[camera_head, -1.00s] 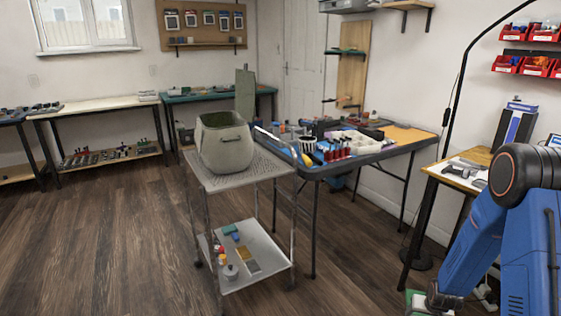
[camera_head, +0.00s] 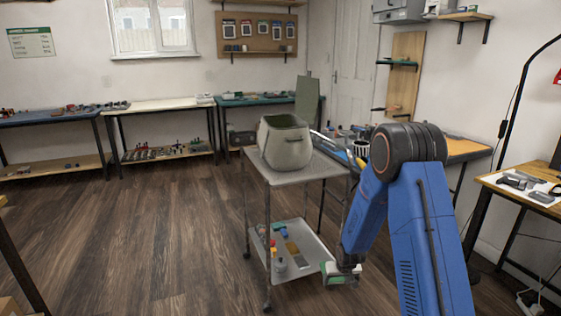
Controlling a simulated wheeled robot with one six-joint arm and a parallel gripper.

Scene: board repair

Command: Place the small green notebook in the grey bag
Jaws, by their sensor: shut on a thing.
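The grey bag (camera_head: 287,148) stands upright on the top shelf of a metal cart, its mouth open upward. My gripper (camera_head: 343,272) hangs low at the right side of the cart, below and to the right of the bag. It is shut on the small green notebook (camera_head: 327,268), which shows as a small green and white shape at the fingers. The fingers themselves are small and partly hidden by my arm. The notebook is apart from the bag.
The grey cart (camera_head: 318,168) has a lower shelf (camera_head: 305,262) with several small items. A cluttered table (camera_head: 465,148) stands behind my arm, and a wooden-topped desk (camera_head: 520,200) is at right. The wooden floor left of the cart is clear.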

